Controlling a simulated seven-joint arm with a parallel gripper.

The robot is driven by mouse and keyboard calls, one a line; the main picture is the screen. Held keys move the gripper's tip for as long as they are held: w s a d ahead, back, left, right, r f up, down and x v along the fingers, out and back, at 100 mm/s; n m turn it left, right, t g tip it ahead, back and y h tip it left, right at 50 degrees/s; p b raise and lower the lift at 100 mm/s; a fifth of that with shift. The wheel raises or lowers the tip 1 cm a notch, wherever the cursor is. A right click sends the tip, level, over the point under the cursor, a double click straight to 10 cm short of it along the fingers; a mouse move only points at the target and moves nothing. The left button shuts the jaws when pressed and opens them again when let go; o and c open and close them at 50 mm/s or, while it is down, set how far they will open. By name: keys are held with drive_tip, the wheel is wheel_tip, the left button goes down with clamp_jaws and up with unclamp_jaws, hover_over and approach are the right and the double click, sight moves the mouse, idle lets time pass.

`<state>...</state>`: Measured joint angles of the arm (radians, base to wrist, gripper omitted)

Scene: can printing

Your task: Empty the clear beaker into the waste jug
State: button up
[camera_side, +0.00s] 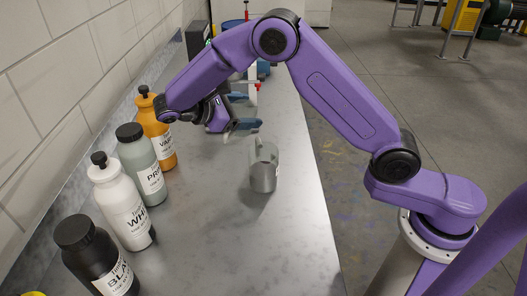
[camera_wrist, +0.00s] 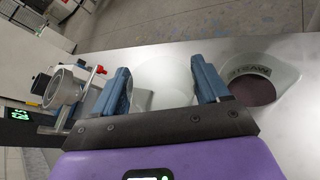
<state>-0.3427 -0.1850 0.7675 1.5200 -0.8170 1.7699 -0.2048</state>
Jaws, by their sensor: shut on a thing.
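My gripper (camera_side: 242,111) is over the bench in the side view, with its two blue-grey fingers apart and shut on the clear beaker. In the wrist view the beaker (camera_wrist: 165,78) is a pale see-through shape between the fingers. Its contents and exact tilt cannot be told, and I cannot make it out clearly in the side view. The waste jug (camera_side: 263,168) is grey and stands upright on the bench, close to the gripper and nearer the side camera. In the wrist view the jug (camera_wrist: 284,72) is right of the fingers, with a dark round opening and lettering.
Orange (camera_side: 157,130), grey (camera_side: 140,160), white (camera_side: 122,208) and black (camera_side: 95,256) bottles line the wall side. A device with a silver cylinder (camera_wrist: 62,88) and red knob (camera_wrist: 99,70) is left of the fingers. The bench (camera_side: 235,240) is clear in front of the jug.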

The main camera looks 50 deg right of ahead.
drive_tip(key=shift+w+d+f, duration=0.1)
drive_tip(key=shift+w+f, duration=0.1)
drive_tip(key=shift+w, duration=0.2)
drive_tip(key=shift+w+d+f+n+g+y, duration=0.2)
drive_tip(key=shift+w+f+n+g, duration=0.35)
drive_tip(key=shift+w+f+n, duration=0.35)
drive_tip(key=shift+w+d+f+n+g+y, duration=0.2)
drive_tip(key=shift+w+f+n+g, duration=0.4)
drive_tip(key=shift+f, duration=0.4)
drive_tip(key=shift+w+r, duration=0.1)
drive_tip(key=shift+r, duration=2.35)
drive_tip(key=d+r+n+t+y, duration=0.2)
drive_tip(key=d+r+n+t, duration=0.3)
drive_tip(key=d+n+t, duration=0.5)
drive_tip(key=s+a+f+n+t+y, duration=0.2)
drive_tip(key=s+f+n+t+y, duration=0.1)
drive_tip(key=s+n+t+y, duration=0.3)
drive_tip(key=shift+s+a+f+n+t+y, duration=0.2)
drive_tip(key=shift+s+f+n+t+y, duration=0.15)
drive_tip(key=shift+s+n+t, duration=0.5)
drive_tip(key=shift+s+f+n, duration=0.1)
drive_tip(key=shift+n, duration=0.25)
